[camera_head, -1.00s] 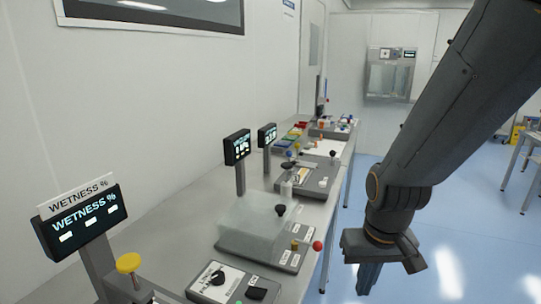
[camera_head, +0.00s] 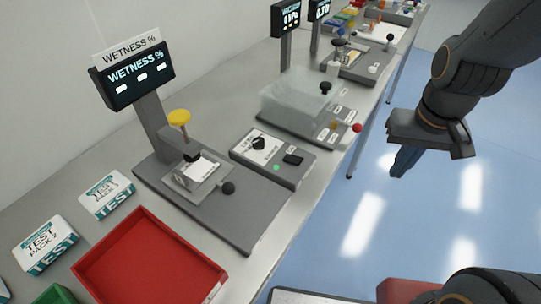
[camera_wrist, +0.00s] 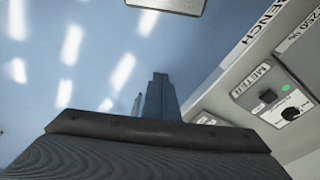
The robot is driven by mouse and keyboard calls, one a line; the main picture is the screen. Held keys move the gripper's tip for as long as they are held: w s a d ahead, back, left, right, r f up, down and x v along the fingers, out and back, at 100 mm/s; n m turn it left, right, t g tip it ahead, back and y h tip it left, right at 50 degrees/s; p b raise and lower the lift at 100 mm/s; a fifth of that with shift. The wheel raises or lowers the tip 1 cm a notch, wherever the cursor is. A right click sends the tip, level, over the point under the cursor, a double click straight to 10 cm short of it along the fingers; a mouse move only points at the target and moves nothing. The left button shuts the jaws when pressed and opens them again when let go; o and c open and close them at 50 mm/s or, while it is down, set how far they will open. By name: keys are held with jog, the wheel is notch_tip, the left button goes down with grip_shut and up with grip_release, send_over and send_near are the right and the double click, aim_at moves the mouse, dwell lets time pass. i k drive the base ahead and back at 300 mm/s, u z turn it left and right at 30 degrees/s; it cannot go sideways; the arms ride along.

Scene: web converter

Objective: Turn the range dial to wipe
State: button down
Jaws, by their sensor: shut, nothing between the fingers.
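The range dial (camera_head: 258,143) is a black knob on the white-faced panel of a grey meter box (camera_head: 296,176) on the bench. It also shows in the wrist view (camera_wrist: 291,113), close to a green light and beside a label reading METER. The marks around the dial are too small to read, so I cannot tell its setting. My gripper (camera_head: 399,172) is shut and empty. It hangs over the floor, to the right of the bench edge and apart from the dial. In the wrist view its fingers (camera_wrist: 156,98) point away from the camera over the blue floor.
A WETNESS % display (camera_head: 135,78) stands on a press-like device with a yellow knob (camera_head: 179,117). A clear cover (camera_head: 298,95) sits on a base behind the meter box. A red tray (camera_head: 150,262) and test packs (camera_head: 46,246) lie in front. The floor beside the bench is free.

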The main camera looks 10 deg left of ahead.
aim_at(258, 143)
jog(key=k, duration=0.5)
jog(key=u, duration=0.6)
jog(key=i, duration=0.4)
jog(key=u, duration=1)
